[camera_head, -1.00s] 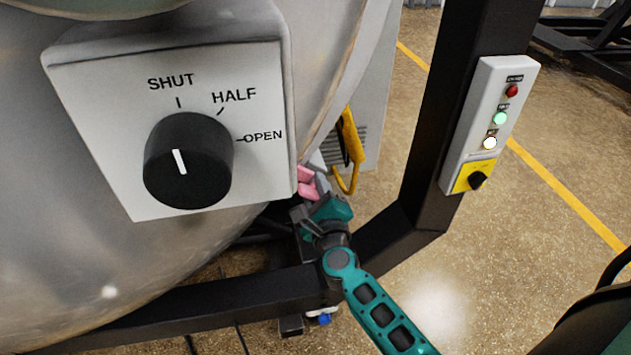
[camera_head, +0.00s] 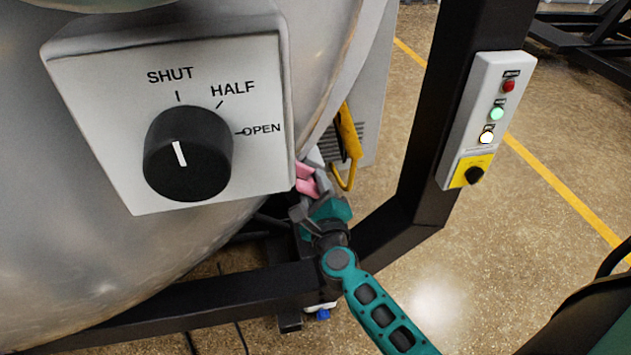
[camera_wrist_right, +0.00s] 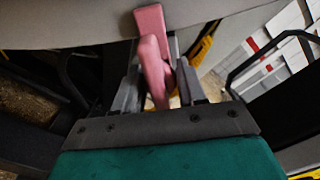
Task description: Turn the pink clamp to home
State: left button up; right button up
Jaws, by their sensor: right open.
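The pink clamp (camera_head: 306,180) shows beside the furnace's lower right edge in the head view, partly hidden by the panel and my gripper. In the right wrist view the pink clamp (camera_wrist_right: 154,60) is a two-part bar at the furnace rim, its lower part reaching between my fingers. My right gripper (camera_wrist_right: 160,92) is open, with a grey finger on each side of the clamp's lower part. I cannot tell whether a finger touches it. The right gripper also shows in the head view (camera_head: 312,203), at the clamp. My left gripper is not in view.
A white panel with a black knob (camera_head: 187,154), marked SHUT, HALF and OPEN, covers the furnace's near side. A black frame post (camera_head: 440,130) carries a control box (camera_head: 487,115) with lights. A yellow handle (camera_head: 349,135) hangs behind the clamp.

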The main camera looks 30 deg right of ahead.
jog(key=v, duration=1.1)
jog(key=shift+s, duration=0.15)
